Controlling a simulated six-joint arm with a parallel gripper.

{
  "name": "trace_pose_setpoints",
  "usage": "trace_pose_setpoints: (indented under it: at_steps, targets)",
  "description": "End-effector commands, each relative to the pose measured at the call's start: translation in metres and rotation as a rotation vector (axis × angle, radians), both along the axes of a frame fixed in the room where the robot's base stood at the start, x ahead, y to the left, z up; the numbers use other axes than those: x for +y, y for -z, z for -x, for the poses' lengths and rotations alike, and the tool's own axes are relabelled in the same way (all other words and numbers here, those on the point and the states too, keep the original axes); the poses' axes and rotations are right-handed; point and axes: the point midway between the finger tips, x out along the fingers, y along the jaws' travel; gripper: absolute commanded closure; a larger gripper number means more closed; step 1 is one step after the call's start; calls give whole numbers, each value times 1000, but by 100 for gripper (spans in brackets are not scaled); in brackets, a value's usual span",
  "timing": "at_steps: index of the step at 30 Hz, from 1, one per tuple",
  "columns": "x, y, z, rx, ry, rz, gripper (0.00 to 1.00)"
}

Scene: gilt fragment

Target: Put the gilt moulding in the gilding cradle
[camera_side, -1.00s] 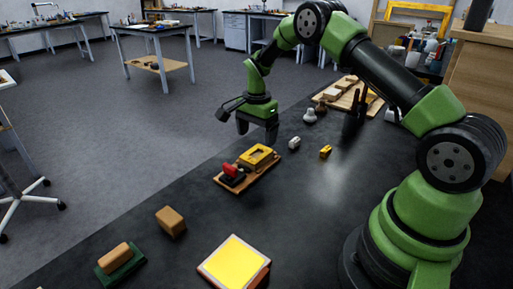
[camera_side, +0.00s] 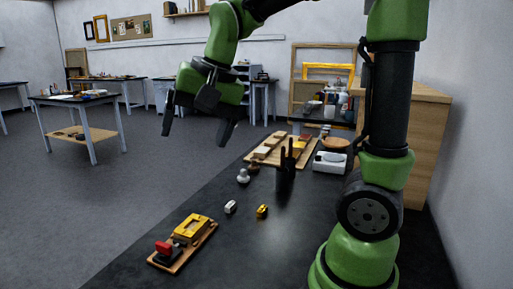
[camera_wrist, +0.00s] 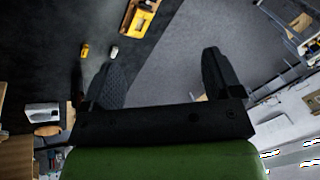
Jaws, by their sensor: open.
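The gilt moulding appears to be the small yellow piece (camera_side: 262,211) on the dark bench; it also shows in the wrist view (camera_wrist: 86,50). The gilding cradle appears to be the wooden board with a yellow block and red-handled clamp (camera_side: 191,228), nearer the camera and left of the moulding. The wrist view shows part of the cradle (camera_wrist: 137,20) at the top edge. My gripper (camera_side: 197,130) is open and empty, high above the bench. In the wrist view its fingers (camera_wrist: 160,68) are wide apart with nothing between them.
A small pale piece (camera_side: 231,207) lies left of the moulding. A dark holder with upright tools (camera_side: 285,182) stands behind it. A white knob-shaped item (camera_side: 243,176), a wooden rack (camera_side: 270,150) and a white box (camera_side: 330,163) stand farther back. Bare bench lies right of the cradle.

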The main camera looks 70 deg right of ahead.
Motion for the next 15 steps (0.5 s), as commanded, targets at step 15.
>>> trace_pose_setpoints:
  at_steps: [15]
  targets:
    - [41, 1, 123, -298, -438, 130, 15]
